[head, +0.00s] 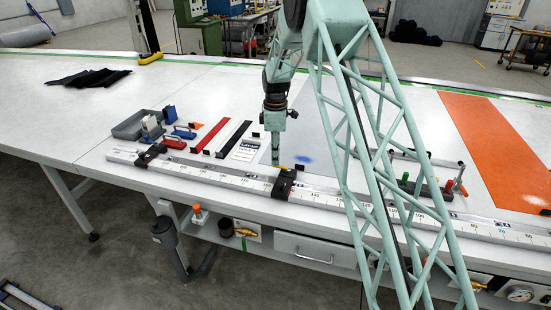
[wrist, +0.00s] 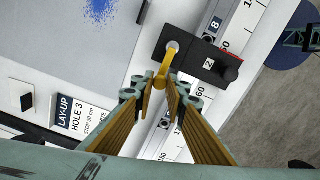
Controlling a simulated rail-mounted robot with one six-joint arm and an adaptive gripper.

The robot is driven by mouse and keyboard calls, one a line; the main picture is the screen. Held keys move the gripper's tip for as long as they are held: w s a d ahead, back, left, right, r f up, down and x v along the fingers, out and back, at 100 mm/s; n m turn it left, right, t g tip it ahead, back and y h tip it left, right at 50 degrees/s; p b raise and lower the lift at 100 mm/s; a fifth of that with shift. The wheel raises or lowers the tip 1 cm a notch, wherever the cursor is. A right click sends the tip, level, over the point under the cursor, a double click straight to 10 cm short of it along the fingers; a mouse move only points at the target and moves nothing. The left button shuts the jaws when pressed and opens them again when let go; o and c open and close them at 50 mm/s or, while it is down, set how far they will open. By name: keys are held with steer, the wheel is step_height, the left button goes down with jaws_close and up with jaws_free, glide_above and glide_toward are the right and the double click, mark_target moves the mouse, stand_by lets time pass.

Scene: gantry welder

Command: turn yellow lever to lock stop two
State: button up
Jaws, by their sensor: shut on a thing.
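The yellow lever (wrist: 164,66) sticks out from a pale round pivot on the black block of stop two (wrist: 198,48), which carries a "2" label. In the wrist view the lever points down the picture, toward my gripper (wrist: 160,88). My gripper's fingers are closed on the lever's free end and hide its tip. In the head view my gripper (head: 276,160) reaches down beside stop two (head: 287,184), which sits across the white ruled rail (head: 235,178). Only a sliver of yellow shows there.
Another black stop (head: 150,155) sits on the rail at left. Behind the rail lie a grey tray (head: 130,125), red and black bars, and a lay-up card (wrist: 78,132). Clamps (head: 432,185) stand at right. An orange sheet (head: 500,145) lies flat.

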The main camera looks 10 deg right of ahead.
steer(key=shift+w+d+m, duration=0.1)
steer(key=shift+w+m, duration=0.05)
steer(key=shift+m, duration=0.15)
steer(key=w+d+m+b, duration=0.1)
steer(key=d+m, duration=0.5)
steer(key=m, duration=0.8)
steer(key=shift+w+d+m, duration=0.2)
steer(key=shift+w+m, duration=0.2)
steer(key=shift+w, duration=0.3)
steer(key=o, duration=0.9)
steer(key=shift+r, duration=0.1)
